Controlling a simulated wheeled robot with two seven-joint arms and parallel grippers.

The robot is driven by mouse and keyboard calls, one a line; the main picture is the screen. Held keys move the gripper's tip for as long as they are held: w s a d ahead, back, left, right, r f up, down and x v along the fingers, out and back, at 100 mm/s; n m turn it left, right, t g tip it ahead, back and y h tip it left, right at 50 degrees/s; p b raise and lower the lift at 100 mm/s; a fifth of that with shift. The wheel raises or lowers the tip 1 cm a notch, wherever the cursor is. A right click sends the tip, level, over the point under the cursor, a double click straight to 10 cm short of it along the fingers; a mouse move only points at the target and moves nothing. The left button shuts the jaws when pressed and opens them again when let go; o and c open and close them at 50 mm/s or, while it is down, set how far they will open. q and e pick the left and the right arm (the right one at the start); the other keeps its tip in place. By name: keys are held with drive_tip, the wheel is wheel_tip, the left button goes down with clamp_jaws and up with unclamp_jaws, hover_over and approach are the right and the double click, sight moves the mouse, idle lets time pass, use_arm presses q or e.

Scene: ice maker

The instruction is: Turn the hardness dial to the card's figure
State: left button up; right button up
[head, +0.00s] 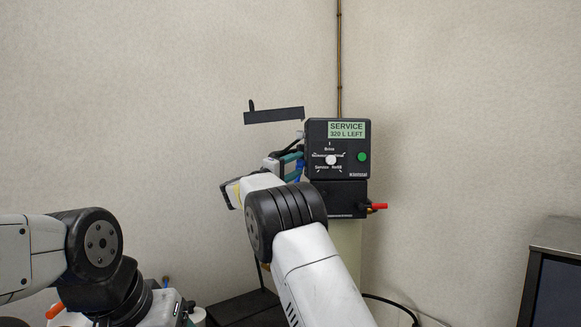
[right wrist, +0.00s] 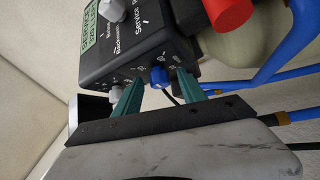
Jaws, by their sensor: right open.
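The dark control box (head: 337,137) shows "SERVICE 320 L LEFT" on its screen. In the right wrist view, a blue dial (right wrist: 159,76) with small marks sits on the box's side face; its figures are too small to read. A pale knob (right wrist: 115,93) sits farther left on that face. I cannot tell for certain which one is the hardness dial. My right gripper (right wrist: 159,78) is open, its green fingers on either side of the blue dial; contact is unclear. Its fingers (head: 291,163) also show left of the box in the head view. I see no card. My left gripper's fingers are not visible.
The box front has a white selector knob (head: 331,160) and a green button (head: 362,157). A red-ended fitting (head: 377,207) sticks out at right. A black shelf (head: 274,115) is on the wall. Blue tubes (right wrist: 262,72) run close by the gripper.

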clamp_jaws()
drive_tip(key=shift+y, duration=0.3)
drive_tip(key=shift+r+n+g+y, duration=0.15)
drive_tip(key=shift+n+g+y, duration=0.65)
drive_tip(key=shift+n, duration=0.5)
drive_tip(key=shift+r+n+g+y, duration=0.15)
drive_tip(key=shift+n+g+y, duration=0.45)
drive_tip(key=shift+n+y, duration=0.5)
drive_tip(key=shift+n, duration=0.3)
unclamp_jaws()
